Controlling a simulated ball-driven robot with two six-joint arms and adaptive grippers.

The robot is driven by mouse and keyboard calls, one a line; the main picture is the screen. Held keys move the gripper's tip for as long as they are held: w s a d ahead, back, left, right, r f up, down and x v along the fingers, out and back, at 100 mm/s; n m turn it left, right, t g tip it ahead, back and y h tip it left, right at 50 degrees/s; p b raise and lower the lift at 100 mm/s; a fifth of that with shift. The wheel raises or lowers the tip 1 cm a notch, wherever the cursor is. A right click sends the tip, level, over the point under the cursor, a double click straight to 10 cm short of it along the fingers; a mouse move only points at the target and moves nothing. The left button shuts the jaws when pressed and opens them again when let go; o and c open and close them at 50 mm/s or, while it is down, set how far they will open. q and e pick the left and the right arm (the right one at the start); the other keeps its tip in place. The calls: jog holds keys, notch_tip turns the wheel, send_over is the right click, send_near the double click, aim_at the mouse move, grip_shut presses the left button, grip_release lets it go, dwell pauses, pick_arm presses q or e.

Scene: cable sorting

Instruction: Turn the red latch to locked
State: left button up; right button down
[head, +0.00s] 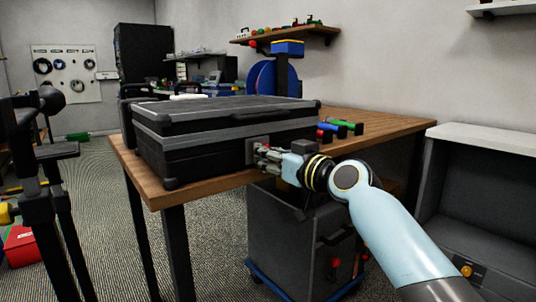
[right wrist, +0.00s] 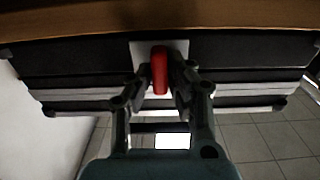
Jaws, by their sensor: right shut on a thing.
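The red latch (right wrist: 159,70) is a short red bar on a light square plate (right wrist: 180,46) on the front of a black case. In the right wrist view the bar points up and down in the picture. My right gripper (right wrist: 160,82) has one finger on each side of the latch and is shut on it. In the head view my right gripper (head: 262,153) reaches the plate on the front of the case (head: 205,146) and hides the latch. The fingers cover part of the plate. My left gripper is not in view.
The case stands on a wooden table (head: 370,121), near its front edge. Red, blue and green handled things (head: 343,126) lie right of the case. A dark cabinet (head: 290,245) stands below the table. A grey shelf unit (head: 480,190) stands at right.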

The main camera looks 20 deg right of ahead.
pick_arm(q)
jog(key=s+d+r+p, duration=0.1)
jog(key=p, duration=0.1)
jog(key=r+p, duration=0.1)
jog(key=p, duration=0.1)
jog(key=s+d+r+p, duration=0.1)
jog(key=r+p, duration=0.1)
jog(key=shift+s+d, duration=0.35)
pick_arm(e)
jog(key=m, duration=1.7)
jog(key=shift+w+d+f+m, duration=0.1)
jog(key=shift+d+f+m, duration=0.15)
jog(key=shift+m, duration=0.15)
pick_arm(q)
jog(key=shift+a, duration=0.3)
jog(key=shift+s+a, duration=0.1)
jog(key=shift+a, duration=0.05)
